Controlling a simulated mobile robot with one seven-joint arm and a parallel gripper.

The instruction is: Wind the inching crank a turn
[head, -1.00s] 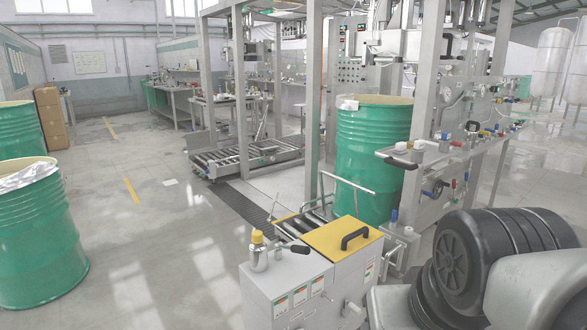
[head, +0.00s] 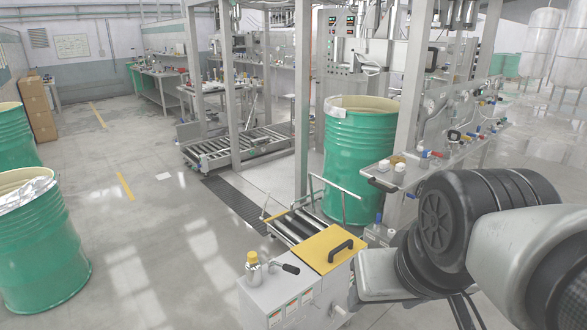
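A grey cabinet (head: 262,300) with a yellow lid (head: 327,248) stands at the bottom middle of the head view. A short lever with a black knob (head: 290,268) sits on its top, beside a small metal fitting with a yellow cap (head: 252,258). I cannot tell whether this lever is the inching crank. A small metal fitting (head: 341,311) shows on the cabinet's right side, partly hidden by my arm, and its shape is unclear. My arm fills the lower right, close to that side. My gripper is not in the picture.
A green drum (head: 360,150) stands behind the cabinet by a short roller conveyor (head: 298,226). Green drums (head: 38,245) stand at the left. The floor between them and the cabinet is clear.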

